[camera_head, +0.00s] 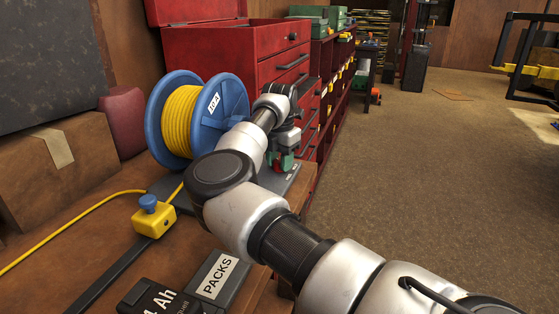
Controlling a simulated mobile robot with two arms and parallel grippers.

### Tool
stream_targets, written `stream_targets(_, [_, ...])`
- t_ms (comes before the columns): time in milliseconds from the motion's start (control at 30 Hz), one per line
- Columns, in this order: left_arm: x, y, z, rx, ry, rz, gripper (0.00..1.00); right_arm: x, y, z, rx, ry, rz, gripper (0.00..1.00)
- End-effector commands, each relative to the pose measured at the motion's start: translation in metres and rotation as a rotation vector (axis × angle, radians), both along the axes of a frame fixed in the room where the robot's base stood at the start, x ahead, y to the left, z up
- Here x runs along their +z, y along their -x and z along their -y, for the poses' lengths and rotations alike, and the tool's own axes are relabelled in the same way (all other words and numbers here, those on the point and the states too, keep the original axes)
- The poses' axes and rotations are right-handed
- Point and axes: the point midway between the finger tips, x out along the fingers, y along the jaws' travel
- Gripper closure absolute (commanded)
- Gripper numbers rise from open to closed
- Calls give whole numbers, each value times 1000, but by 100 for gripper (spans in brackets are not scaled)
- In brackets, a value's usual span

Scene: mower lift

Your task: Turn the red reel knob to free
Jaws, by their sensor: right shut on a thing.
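A blue reel (223,95) wound with yellow cord (178,122) stands on the bench at the left. Its dark base plate (286,187) reaches out to the right and carries small light marks. My right arm comes in from the lower right and passes in front of the reel. My right gripper (281,157) points down at the plate's right end and is shut on the red knob (278,168). Only a little of the knob shows between the fingers, so its setting cannot be read. My left gripper is not in view.
A yellow block with a blue knob (149,203) sits on the cord, left of my forearm. Battery packs (218,278) lie at the bench's front. A red tool chest (225,45) stands behind the reel. The floor (430,190) at the right is clear.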

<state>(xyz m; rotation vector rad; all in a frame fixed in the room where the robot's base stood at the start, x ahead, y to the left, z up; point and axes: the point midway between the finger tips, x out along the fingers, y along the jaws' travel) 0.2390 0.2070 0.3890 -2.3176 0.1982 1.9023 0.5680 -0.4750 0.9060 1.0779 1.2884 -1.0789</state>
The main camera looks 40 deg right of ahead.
Motion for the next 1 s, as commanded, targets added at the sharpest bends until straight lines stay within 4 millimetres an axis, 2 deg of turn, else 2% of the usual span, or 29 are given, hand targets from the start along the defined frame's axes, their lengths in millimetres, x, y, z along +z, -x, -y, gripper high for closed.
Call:
stream_targets(600, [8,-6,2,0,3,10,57,1,0,0,534,2,3,89])
stream_targets(1000, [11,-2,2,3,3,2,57,1,-1,0,693,3,3,89])
